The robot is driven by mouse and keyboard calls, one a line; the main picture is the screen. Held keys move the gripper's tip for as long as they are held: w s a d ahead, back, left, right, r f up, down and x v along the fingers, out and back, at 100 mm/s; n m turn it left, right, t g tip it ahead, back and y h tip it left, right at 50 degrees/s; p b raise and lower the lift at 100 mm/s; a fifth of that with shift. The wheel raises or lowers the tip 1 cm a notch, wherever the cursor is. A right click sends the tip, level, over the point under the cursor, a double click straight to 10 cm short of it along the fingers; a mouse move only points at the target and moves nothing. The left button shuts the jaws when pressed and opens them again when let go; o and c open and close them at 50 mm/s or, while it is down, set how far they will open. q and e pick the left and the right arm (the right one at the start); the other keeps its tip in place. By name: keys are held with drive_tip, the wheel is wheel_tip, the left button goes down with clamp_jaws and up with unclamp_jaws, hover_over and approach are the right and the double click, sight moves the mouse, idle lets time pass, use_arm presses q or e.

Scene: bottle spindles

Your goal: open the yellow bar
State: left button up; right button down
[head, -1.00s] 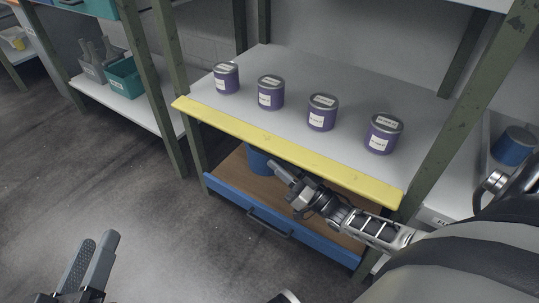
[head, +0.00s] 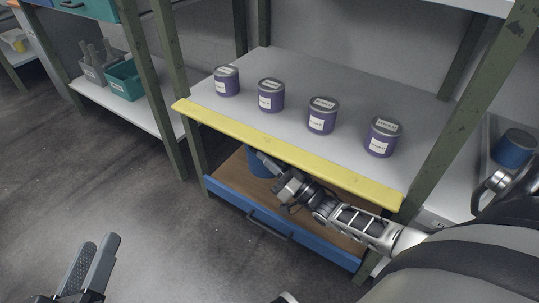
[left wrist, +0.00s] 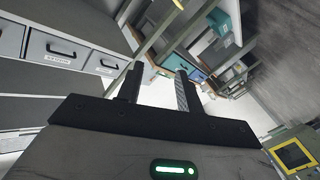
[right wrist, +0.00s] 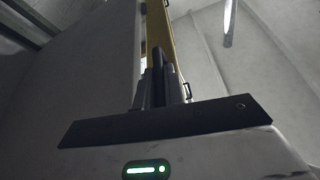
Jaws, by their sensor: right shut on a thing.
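The yellow bar (head: 290,153) runs along the front edge of the grey shelf, above a pulled-out blue-fronted drawer (head: 290,235). My right gripper (head: 263,158) reaches in from the right just below the bar, its fingertips at the bar's lower edge. In the right wrist view the yellow bar (right wrist: 160,25) rises just beyond the right gripper (right wrist: 161,88), whose fingers are close together around a dark handle-like piece (right wrist: 157,58) at the bar. The exact contact is partly hidden. My left gripper (head: 92,262) is away from the shelf, open and empty; its fingers also show apart in the left wrist view (left wrist: 158,88).
Several purple cans (head: 271,95) stand in a row on the grey shelf (head: 330,75). A blue container (head: 257,164) is in the drawer, partly hidden. Green posts (head: 470,110) flank the shelf. Teal (head: 124,80) and grey bins stand at left. The floor in front is clear.

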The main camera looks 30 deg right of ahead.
drive_tip(key=shift+s+a+r+m+h, duration=0.15)
drive_tip(key=shift+r+m+h, duration=0.25)
drive_tip(key=shift+m, duration=0.3)
drive_tip(key=shift+f, duration=0.25)
drive_tip(key=c, duration=1.8)
unclamp_jaws()
drive_tip(key=shift+o, duration=0.2)
drive_tip(key=p+v, duration=0.1)
drive_tip(key=v, duration=1.5)
